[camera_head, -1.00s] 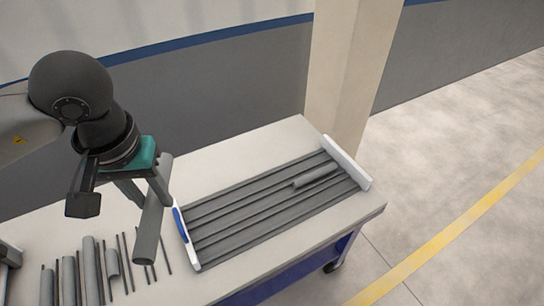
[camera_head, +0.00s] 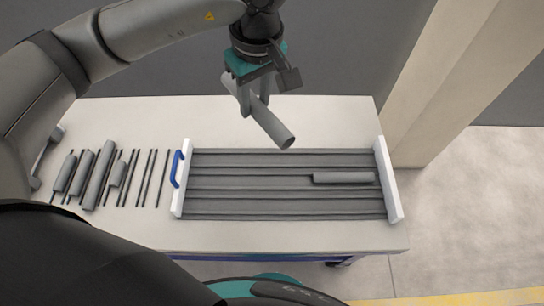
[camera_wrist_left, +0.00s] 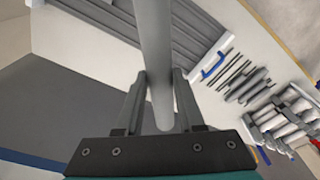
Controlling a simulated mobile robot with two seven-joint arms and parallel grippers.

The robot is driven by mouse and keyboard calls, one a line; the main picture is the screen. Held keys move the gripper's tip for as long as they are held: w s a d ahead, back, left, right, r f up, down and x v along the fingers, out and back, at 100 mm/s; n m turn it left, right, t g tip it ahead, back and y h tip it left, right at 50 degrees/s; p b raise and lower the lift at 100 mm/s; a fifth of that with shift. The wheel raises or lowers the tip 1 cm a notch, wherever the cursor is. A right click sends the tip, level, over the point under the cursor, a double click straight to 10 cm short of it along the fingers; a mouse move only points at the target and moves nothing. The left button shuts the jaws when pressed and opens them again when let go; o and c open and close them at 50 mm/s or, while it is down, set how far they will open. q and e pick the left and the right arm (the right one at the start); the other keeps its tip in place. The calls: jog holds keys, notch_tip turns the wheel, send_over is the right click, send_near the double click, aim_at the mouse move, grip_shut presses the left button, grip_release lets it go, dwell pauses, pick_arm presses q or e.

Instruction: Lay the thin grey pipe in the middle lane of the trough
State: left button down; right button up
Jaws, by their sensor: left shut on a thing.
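My left gripper (camera_head: 248,94) is shut on a grey pipe (camera_head: 272,128), held in the air above the table near the back edge of the trough. The pipe slants, its near end pointing down and right in the head view. In the left wrist view the pipe (camera_wrist_left: 153,50) runs up between the fingers (camera_wrist_left: 160,98). The trough (camera_head: 250,198) lies on the table with several long lanes and white end walls. Another short grey pipe (camera_head: 343,178) lies in one of its lanes toward the right end. My right gripper does not show.
Several grey pipes (camera_head: 100,175) and thin dark rods (camera_head: 150,178) lie side by side on the table (camera_head: 300,238) left of the trough. A blue handle (camera_head: 177,169) stands on the trough's left end wall. A beige pillar (camera_head: 440,80) rises behind the table's right end.

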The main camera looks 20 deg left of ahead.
pick_arm(q)
notch_tip(320, 180, down, 4)
jog(key=w+d+n+g, duration=0.1)
jog(key=w+n, duration=0.1)
jog(key=n, duration=0.9)
jog(key=n+h+b, duration=0.3)
jog(key=n, duration=3.3)
send_over(272, 183)
notch_tip(272, 183, down, 20)
jog(key=shift+t, duration=0.3)
jog(key=f+b, duration=0.6)
jog(key=b, duration=0.1)
jog(key=shift+w+a+f, duration=0.2)
jog(key=shift+a, duration=0.15)
jog(key=shift+f+b, duration=0.35)
jog(key=shift+f, duration=1.05)
jog(key=c, duration=0.5)
grip_release()
jog(key=shift+o, duration=0.3)
jog(key=shift+s+f, duration=0.1)
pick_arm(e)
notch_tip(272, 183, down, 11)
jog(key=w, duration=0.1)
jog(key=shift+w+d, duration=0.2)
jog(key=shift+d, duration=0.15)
pick_arm(q)
jog(key=shift+s, duration=0.1)
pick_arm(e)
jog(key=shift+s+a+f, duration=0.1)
